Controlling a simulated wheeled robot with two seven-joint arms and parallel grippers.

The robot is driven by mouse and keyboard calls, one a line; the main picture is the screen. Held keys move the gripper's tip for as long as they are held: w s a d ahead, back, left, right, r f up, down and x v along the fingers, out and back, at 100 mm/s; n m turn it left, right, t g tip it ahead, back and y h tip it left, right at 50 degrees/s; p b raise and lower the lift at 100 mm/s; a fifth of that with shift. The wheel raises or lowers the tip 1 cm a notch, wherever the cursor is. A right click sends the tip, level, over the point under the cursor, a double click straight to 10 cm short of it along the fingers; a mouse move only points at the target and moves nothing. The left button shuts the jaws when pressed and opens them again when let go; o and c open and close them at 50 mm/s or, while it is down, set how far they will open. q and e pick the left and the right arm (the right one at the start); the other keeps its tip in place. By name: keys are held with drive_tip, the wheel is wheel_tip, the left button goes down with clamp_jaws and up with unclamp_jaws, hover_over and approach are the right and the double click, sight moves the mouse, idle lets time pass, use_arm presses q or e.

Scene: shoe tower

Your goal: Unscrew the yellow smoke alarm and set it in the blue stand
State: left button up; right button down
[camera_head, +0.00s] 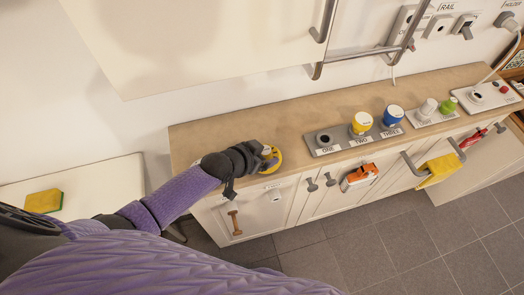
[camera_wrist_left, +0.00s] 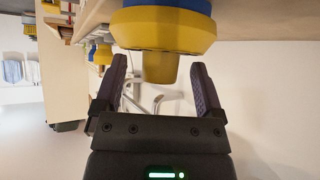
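The yellow smoke alarm (camera_wrist_left: 165,30) is large in the left wrist view, a wide stepped disc with a narrower stub. A blue part (camera_wrist_left: 190,4) shows directly behind it; I cannot tell whether this is the blue stand. My left gripper (camera_wrist_left: 160,75) is open, with a finger on either side of the stub and gaps between. In the head view the left gripper (camera_head: 264,157) is at the counter's left front, and the yellow alarm (camera_head: 277,160) is partly hidden behind its fingers. My right gripper is out of view.
A grey holder (camera_head: 324,152) marked ONE, TWO, THREE stands on the wooden counter (camera_head: 225,122), with a yellow cup (camera_head: 361,124) and a blue cup (camera_head: 393,116). An orange tool (camera_head: 359,177) and a yellow cloth (camera_head: 439,169) are at the cabinet front. A sponge (camera_head: 43,201) lies far left.

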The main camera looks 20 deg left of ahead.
use_arm(q)
drive_tip(key=p+v, duration=0.4)
drive_tip(key=v, duration=0.6)
idle(0.5)
